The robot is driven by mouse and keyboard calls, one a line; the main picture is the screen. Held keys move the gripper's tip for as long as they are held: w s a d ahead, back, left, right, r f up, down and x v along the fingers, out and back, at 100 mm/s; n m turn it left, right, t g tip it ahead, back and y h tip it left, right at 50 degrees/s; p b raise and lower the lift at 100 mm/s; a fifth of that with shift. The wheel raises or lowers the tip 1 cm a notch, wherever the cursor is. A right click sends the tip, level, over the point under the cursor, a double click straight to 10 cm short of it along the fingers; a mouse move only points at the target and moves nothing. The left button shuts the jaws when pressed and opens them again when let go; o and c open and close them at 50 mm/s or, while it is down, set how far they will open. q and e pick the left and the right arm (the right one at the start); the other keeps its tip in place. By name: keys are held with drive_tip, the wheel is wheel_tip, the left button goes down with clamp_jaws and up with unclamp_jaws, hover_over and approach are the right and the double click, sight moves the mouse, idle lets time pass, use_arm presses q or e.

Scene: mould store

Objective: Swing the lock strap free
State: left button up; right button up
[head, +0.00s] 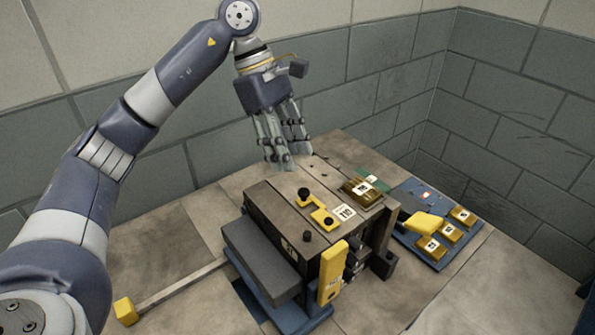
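A dark mould block (282,212) stands on a blue base on the bench. A yellow stepped strap (318,211) lies flat on its top, with a black knob at its far end and a dark bolt near its front end. A second yellow bar (332,273) stands against the block's front right face; I cannot tell for sure which one is the lock strap. My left gripper (289,159) points down above the block's back left part. Its fingers look apart, with nothing between them, clear of both yellow parts. My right gripper is out of view.
A blue tray (404,235) with several brass blocks and a yellow piece sits to the right. A bar with a yellow end (125,311) sticks out at the front left. Block walls close off the back and right.

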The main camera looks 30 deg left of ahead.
use_arm(q)
drive_tip(key=shift+v, duration=2.25)
drive_tip(key=shift+s+d, duration=0.1)
